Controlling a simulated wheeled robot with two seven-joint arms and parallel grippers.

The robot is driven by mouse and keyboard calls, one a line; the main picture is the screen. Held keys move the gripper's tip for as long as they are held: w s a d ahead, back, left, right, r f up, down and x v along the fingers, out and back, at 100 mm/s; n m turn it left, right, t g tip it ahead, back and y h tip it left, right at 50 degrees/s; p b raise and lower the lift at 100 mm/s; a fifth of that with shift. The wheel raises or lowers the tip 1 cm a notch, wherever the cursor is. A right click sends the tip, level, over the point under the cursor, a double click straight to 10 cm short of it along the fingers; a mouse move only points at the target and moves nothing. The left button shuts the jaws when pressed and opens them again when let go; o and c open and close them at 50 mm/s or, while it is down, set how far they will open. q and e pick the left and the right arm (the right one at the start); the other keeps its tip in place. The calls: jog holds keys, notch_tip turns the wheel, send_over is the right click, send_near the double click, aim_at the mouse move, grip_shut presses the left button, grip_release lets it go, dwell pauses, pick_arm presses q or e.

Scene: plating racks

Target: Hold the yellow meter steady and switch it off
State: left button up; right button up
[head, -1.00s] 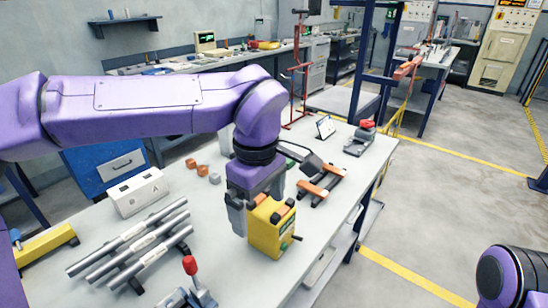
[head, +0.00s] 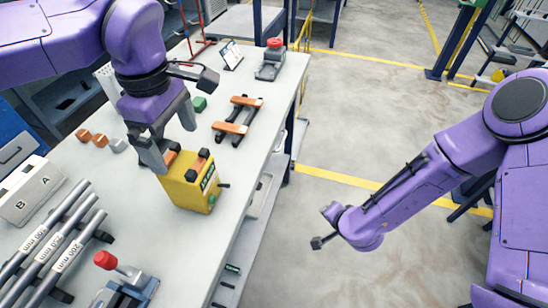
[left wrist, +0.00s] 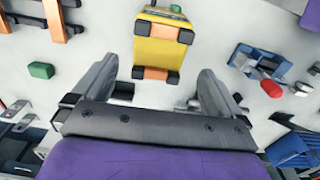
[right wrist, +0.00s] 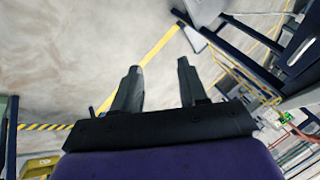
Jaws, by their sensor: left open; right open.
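The yellow meter (head: 190,183) stands upright on the workbench near its right edge, with orange and black parts on top and a dark lever and green knob on its right side. It also shows in the left wrist view (left wrist: 158,48). My left gripper (head: 170,143) is open just behind and above the meter. In the left wrist view its two fingers (left wrist: 158,85) are apart, with the meter beyond the gap and nothing between them. My right gripper (right wrist: 160,88) is open and empty over the floor, away from the bench; in the head view its fingers are hard to make out.
A red-knobbed clamp (head: 125,285) and several labelled metal bars (head: 45,243) lie in front and left. A white box marked A and B (head: 28,190), orange blocks (head: 92,138), a black-and-orange rack (head: 236,121) and a green block (head: 200,103) are also on the bench (head: 150,232).

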aim_at(189, 175)
pick_arm(q)
jog(key=shift+d, duration=0.1)
pick_arm(e)
jog(key=w+a+r+y, duration=0.4)
jog(key=a+r, duration=0.2)
jog(key=r, duration=0.4)
jog(key=w+a+r+y, duration=0.4)
jog(key=a+r, duration=0.3)
jog(key=r, duration=0.3)
pick_arm(q)
jog(key=shift+s, duration=0.1)
jog(key=shift+f, duration=0.15)
notch_tip(189, 175, down, 10)
jog(key=shift+f, duration=0.1)
jog(key=c, duration=1.2)
pick_arm(e)
jog(key=s+a+r+n+g+y, duration=0.3)
jog(key=s+r+n+g, duration=0.1)
jog(key=s+r+g, duration=0.2)
jog(key=shift+s+g, duration=0.8)
jog(key=shift+s, duration=0.1)
pick_arm(q)
jog(key=shift+o, duration=0.2)
pick_arm(e)
jog(key=shift+a+r, duration=0.1)
